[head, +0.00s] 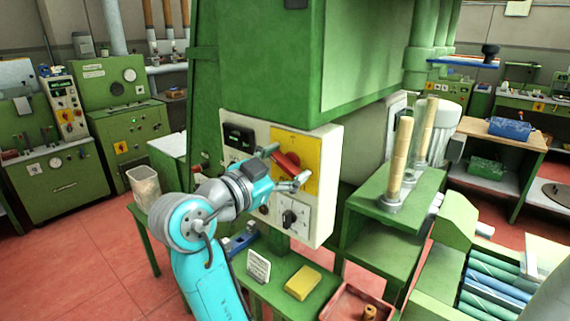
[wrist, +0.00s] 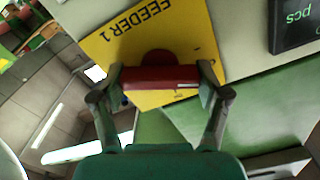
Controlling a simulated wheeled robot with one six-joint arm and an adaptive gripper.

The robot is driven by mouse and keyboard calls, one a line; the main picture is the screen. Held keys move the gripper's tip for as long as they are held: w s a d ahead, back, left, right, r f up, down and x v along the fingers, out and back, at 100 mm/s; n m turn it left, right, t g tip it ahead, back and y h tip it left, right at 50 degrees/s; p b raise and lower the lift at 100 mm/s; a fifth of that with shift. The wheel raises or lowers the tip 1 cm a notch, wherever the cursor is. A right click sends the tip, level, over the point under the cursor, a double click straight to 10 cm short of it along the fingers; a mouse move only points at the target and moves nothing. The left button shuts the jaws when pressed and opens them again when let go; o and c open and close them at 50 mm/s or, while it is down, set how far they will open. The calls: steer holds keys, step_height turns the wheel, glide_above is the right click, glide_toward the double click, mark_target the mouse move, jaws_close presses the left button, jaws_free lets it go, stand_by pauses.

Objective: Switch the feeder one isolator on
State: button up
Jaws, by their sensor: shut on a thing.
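The feeder one isolator has a red handle (head: 288,164) on a yellow plate (head: 302,144), on the front of a cream control box. In the head view the handle lies on a slant, from upper left to lower right. The wrist view shows the plate (wrist: 115,45) with the printed words FEEDER 1, upside down, and the red handle (wrist: 155,78). My gripper (head: 286,166) is at the plate, one finger at each end of the handle. In the wrist view my gripper (wrist: 162,84) is shut on the handle. The handle's markings cannot be read.
The cream control box (head: 324,200) also carries a dark display (head: 239,138) and a black rotary knob (head: 290,218). Below is a green bench with a yellow block (head: 303,282), a small sign (head: 258,267) and a red tray (head: 345,306). Wooden rods (head: 400,155) stand at right.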

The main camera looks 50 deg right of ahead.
steer(key=m, duration=0.6)
steer(key=shift+f, duration=0.1)
steer(key=m, duration=0.6)
steer(key=shift+s+f+m, duration=0.1)
steer(key=shift+m, duration=0.3)
steer(key=o, duration=1.2)
steer(key=shift+c, duration=0.2)
steer(key=a, duration=1.2)
steer(key=shift+s, duration=0.2)
